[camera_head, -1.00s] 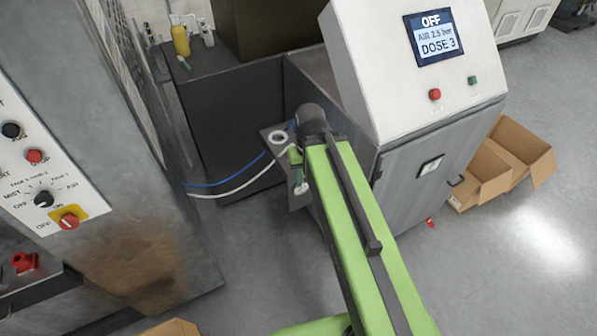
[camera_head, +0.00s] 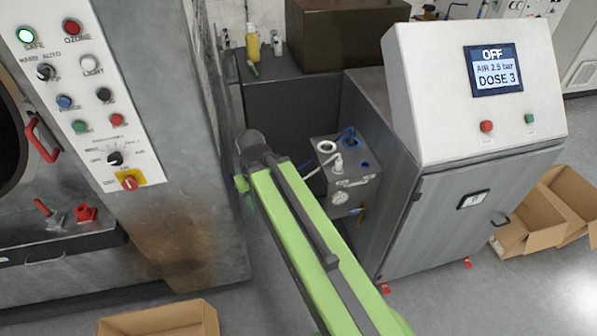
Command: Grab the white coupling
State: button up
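A small grey metal box (camera_head: 340,198) with a round gauge on its front stands between the dark bench and the white-topped cabinet. A white fitting with a white hose (camera_head: 338,163), which looks like the white coupling, stands upright on its top.
The control cabinet (camera_head: 480,110) with an "OFF" screen stands close right of the box. A large steel machine with a button panel (camera_head: 85,90) is at left. An open cardboard box (camera_head: 160,320) lies at bottom left, others at right. A yellow bottle (camera_head: 252,43) stands on the bench.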

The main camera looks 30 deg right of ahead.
aim_at(338, 168)
jog(key=u, duration=2.4)
jog(key=k, duration=1.55)
jog(key=z, duration=1)
jog(key=i, duration=1)
jog(key=u, duration=0.05)
